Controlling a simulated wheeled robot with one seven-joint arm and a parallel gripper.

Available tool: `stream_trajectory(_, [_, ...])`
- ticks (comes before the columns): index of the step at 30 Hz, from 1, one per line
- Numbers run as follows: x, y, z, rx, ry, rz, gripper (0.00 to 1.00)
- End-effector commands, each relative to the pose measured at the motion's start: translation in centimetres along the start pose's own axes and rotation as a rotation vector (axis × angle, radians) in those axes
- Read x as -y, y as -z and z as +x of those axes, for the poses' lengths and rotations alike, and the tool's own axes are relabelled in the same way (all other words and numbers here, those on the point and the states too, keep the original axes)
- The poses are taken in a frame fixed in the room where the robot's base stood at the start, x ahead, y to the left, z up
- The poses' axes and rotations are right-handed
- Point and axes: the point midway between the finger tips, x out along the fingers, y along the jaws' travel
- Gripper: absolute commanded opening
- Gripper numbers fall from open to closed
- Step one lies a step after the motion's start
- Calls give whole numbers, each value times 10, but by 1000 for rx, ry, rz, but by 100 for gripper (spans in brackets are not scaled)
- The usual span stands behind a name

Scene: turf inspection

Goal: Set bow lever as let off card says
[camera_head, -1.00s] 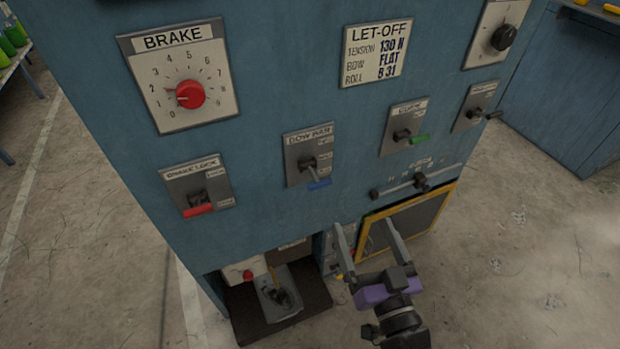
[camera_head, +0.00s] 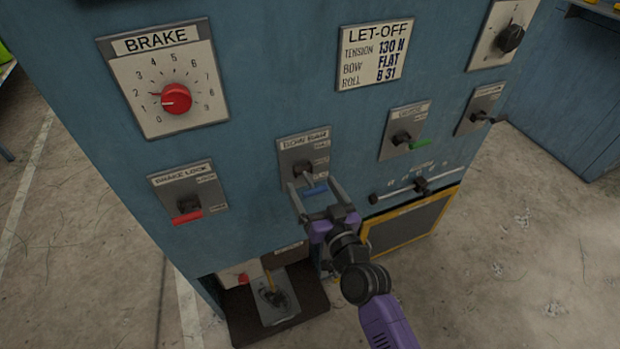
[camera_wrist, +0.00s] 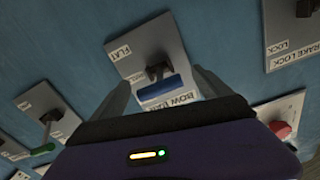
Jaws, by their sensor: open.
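The let-off card (camera_head: 375,54) on the blue cabinet reads tension 130 N, bow FLAT, roll B 31. The bow bar lever (camera_head: 313,184) has a blue handle on a grey plate (camera_head: 292,152). In the wrist view the blue handle (camera_wrist: 160,89) points to the BOW BAR label end, away from the FLAT label (camera_wrist: 119,52) at the plate's other end. My gripper (camera_head: 313,188) is open, with its fingers either side of the blue handle. Whether the fingers touch it I cannot tell.
The brake dial (camera_head: 176,99) and red brake lock lever (camera_head: 188,215) are to the left. A green lever (camera_head: 418,145), a slider (camera_head: 421,184) and another black lever (camera_head: 483,119) are to the right.

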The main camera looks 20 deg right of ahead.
Motion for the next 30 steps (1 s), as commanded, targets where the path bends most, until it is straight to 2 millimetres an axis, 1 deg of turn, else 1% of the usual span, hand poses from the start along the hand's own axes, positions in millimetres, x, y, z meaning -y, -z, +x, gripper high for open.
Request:
stream_trajectory(1, [0, 3, 7, -1, 0, -1, 88])
stream_trajectory(3, [0, 2, 14, 0, 1, -1, 88])
stream_trajectory(6, [0, 1, 20, 0, 0, 0, 88])
stream_trajectory(16, [0, 0, 23, 0, 0, 0, 88])
stream_trajectory(17, [0, 0, 23, 0, 0, 0, 84])
stream_trajectory(18, [0, 0, 23, 0, 0, 0, 76])
stream_trajectory(20, [0, 0, 22, 0, 0, 0, 65])
stream_trajectory(21, [0, 0, 22, 0, 0, 0, 57])
stream_trajectory(23, [0, 0, 22, 0, 0, 0, 45])
stream_trajectory(27, [0, 0, 22, 0, 0, 0, 17])
stream_trajectory(30, [0, 0, 22, 0, 0, 0, 0])
